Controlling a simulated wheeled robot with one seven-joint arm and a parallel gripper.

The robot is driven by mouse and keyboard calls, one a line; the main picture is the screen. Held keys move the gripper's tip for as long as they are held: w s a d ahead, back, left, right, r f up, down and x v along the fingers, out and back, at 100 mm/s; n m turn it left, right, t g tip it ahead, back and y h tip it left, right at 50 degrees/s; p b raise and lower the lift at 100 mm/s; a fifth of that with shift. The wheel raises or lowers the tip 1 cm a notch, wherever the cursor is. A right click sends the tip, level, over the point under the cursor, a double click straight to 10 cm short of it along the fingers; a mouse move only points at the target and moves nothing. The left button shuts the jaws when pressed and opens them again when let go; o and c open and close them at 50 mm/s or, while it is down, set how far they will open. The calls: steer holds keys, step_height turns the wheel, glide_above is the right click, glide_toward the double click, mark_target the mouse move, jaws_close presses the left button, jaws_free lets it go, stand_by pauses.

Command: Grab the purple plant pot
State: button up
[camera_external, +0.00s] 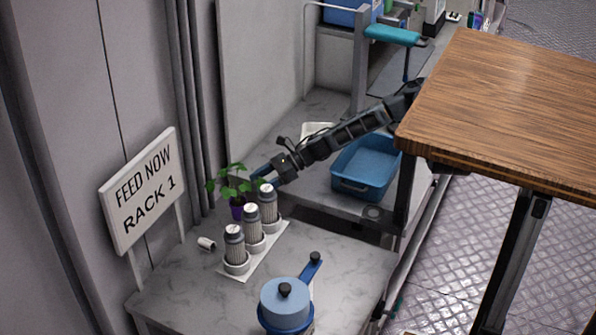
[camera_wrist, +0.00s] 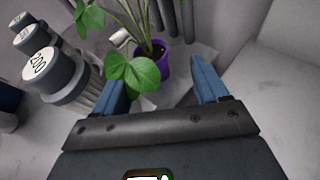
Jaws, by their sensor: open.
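The purple plant pot (camera_external: 237,212) stands upright on the marble-topped surface, with a green leafy plant (camera_external: 232,183) growing from it. It also shows in the wrist view as a purple pot (camera_wrist: 155,62), partly covered by leaves. My gripper (camera_external: 262,176) reaches in from the right, by the plant's leaves. In the wrist view its two blue fingers (camera_wrist: 163,80) are spread apart. The pot lies ahead, roughly between them, and nothing is held. A leaf (camera_wrist: 135,72) hangs in front of the pot near the left finger.
Several grey-and-white canisters (camera_external: 252,225) on a white tray (camera_external: 272,248) stand close beside the pot. A small white cup (camera_external: 206,243) lies left. A blue pot with lid (camera_external: 285,304) stands in front, and a sign (camera_external: 143,190) stands left. A blue bin (camera_external: 365,168) sits behind right.

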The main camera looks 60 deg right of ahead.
mark_target(243, 199)
steer(key=shift+s+a+f+n+g, duration=0.3)
steer(key=shift+s+a+n+g, duration=0.15)
steer(key=shift+n, duration=0.45)
steer(key=p+x, duration=0.1)
steer(key=x, duration=0.6)
steer(key=shift+w+a, duration=0.1)
steer(key=shift+a, duration=0.05)
steer(key=shift+y, duration=0.3)
steer(key=c, duration=0.9)
